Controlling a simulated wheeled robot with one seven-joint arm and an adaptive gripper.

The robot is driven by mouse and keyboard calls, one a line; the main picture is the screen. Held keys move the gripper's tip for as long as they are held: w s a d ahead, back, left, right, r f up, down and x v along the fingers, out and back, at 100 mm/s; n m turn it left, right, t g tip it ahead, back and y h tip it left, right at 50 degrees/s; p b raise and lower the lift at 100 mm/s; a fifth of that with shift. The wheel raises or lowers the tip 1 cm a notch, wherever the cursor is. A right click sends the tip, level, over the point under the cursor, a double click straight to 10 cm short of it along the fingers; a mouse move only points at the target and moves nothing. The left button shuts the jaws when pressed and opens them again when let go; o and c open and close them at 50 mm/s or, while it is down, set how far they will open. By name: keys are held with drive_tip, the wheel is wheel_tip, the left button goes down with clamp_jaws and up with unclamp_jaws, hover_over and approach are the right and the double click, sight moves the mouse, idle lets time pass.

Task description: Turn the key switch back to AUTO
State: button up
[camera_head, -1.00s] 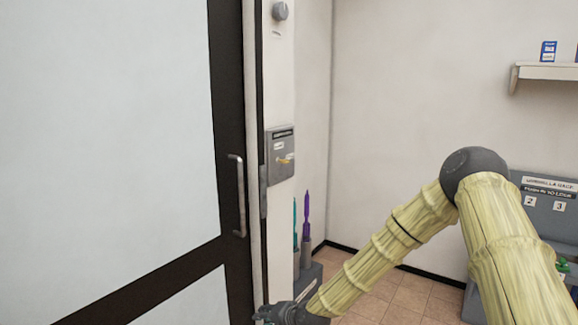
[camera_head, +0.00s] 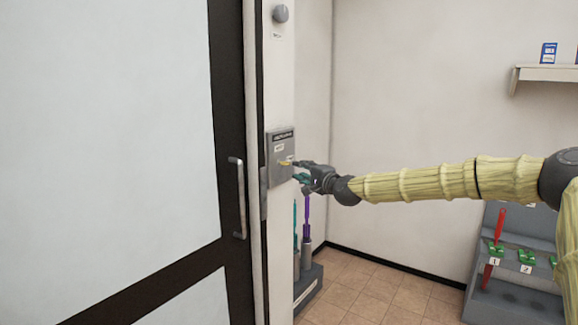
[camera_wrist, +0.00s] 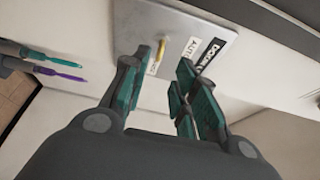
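The key switch is a grey metal plate (camera_head: 279,158) on the white door post, with a dark label strip along its top. A yellow key (camera_head: 286,163) sticks out of its lower middle. In the wrist view the plate (camera_wrist: 190,28) lies ahead, and the key (camera_wrist: 160,56) shows between my fingers, nearer the left one, beyond the tips. My gripper (camera_head: 298,171) is just right of the plate, level with the key. In the wrist view my gripper (camera_wrist: 160,92) is open, its teal-padded fingers apart with nothing between them.
A dark-framed glass door with a metal handle (camera_head: 238,198) stands left of the post. A round grey knob (camera_head: 280,13) is above the plate. A grey rack (camera_head: 515,285) is at right.

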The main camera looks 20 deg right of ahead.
sight(288, 165)
drive_tip(key=p+x, duration=0.1)
drive_tip(key=x, duration=0.7)
drive_tip(key=shift+w+a+p, duration=0.15)
drive_tip(key=shift+p, duration=0.2)
clamp_jaws()
